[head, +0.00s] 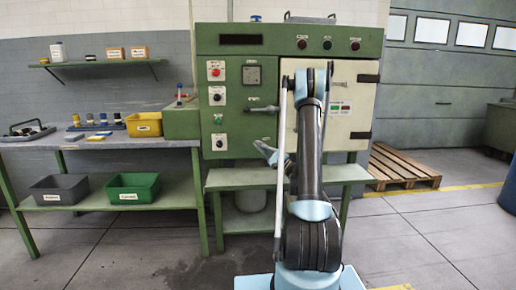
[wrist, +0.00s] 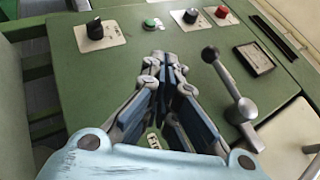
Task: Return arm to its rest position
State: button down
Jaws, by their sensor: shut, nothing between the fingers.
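My gripper (head: 260,146) is small in the head view, in front of the green machine cabinet (head: 320,38) and below the lever handle (head: 262,109). In the wrist view the fingers of my gripper (wrist: 168,66) are close together, with nothing seen between them. They point toward the green button (wrist: 152,24) on the panel. The lever (wrist: 236,98) stands to their right in that view, apart from them. My arm rises in front of the cabinet and bends at the top. Whether the fingertips touch the panel cannot be told.
A workbench (head: 135,143) with a yellow bin (head: 144,124) stands at the left, with a grey bin (head: 58,190) and green bin (head: 133,187) below. A green ledge (head: 240,179) juts out under the cabinet.

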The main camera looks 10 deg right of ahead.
jog(key=s+a+r+n+g+h, duration=0.35)
jog(key=s+a+g, duration=0.2)
jog(key=a, duration=0.25)
jog(key=s+a+f+n+g+h, duration=0.1)
jog(key=s+h, duration=0.1)
jog(key=s, duration=0.5)
jog(key=s+a+n+g+h, duration=0.1)
jog(key=s+n+g+h, duration=0.15)
jog(key=s, duration=0.35)
jog(key=s+d+f+n+h, duration=0.1)
jog(key=s+d+f+h, duration=0.3)
jog(key=s, duration=0.5)
jog(key=s+d+f+n+g+h, duration=0.1)
jog(key=s+d+f+h, duration=0.3)
jog(key=s, duration=0.6)
jog(key=s+d+f+n+h, duration=0.1)
jog(key=s+d+f+h, duration=0.3)
jog(key=s+d, duration=0.4)
jog(key=shift+s+g, duration=0.4)
jog(key=shift+s, duration=0.35)
jog(key=shift+f, duration=0.1)
